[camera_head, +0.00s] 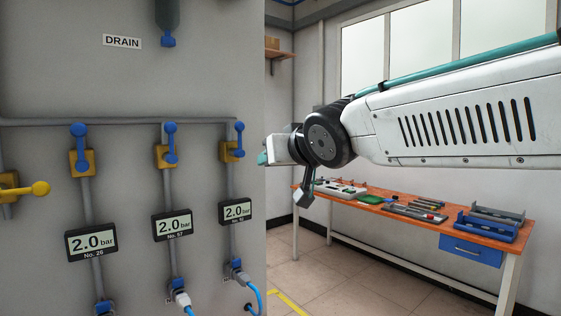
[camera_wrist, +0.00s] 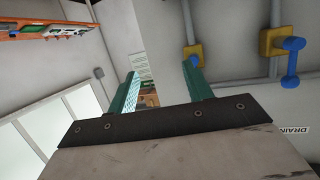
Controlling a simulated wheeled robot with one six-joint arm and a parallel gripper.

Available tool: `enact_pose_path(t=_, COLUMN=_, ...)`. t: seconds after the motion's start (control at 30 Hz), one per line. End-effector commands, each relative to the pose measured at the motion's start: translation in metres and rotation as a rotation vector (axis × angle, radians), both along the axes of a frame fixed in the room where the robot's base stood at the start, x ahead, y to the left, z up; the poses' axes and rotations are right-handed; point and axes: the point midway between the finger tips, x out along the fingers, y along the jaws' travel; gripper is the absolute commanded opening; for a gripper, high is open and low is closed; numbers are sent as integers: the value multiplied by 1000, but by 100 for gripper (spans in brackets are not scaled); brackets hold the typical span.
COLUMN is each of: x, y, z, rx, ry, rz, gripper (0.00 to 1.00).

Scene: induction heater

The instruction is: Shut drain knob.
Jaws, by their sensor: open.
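The DRAIN label (camera_head: 122,41) is on the grey panel at the upper left of the head view. To its right, a blue knob (camera_head: 168,40) hangs below a dark cylinder cut off by the top edge. My gripper (camera_head: 264,158) is beyond the panel's right edge, lower than this knob and well to its right, touching nothing visible. In the wrist view my gripper (camera_wrist: 161,68) has two teal fingers spread apart with nothing between them. The DRAIN label (camera_wrist: 294,131) shows at the right edge there; the blue knob beside it is not visible in that view.
Blue-handled valves on yellow blocks (camera_head: 81,162) line the panel's pipes, above pressure displays (camera_head: 91,242). A yellow handle (camera_head: 40,188) sticks out at left. An orange workbench (camera_head: 372,197) with tools stands behind my arm. Open floor lies between panel and bench.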

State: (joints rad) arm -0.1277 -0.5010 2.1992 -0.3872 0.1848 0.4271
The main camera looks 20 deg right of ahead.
Motion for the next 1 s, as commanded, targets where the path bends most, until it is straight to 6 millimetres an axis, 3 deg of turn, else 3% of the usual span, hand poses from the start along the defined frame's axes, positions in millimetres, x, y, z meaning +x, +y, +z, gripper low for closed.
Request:
enact_pose_path(t=0.37, x=-3, y=-3, z=-5, rx=-3, ry=17, rz=-7, gripper=50)
enact_pose_path(t=0.43, x=-3, y=-2, z=-5, rx=-3, ry=17, rz=-7, gripper=38)
enact_pose_path(t=0.63, x=1, y=0, z=2, rx=2, ry=-6, rz=1, gripper=38)
enact_pose_path(t=0.77, x=24, y=17, z=43, rx=40, ry=-156, rz=60, gripper=38)
enact_pose_path(t=0.9, x=47, y=60, z=115, rx=120, ry=-398, rz=242, gripper=38)
enact_pose_path(t=1.0, x=50, y=93, z=155, rx=178, ry=-529, rz=405, gripper=38)
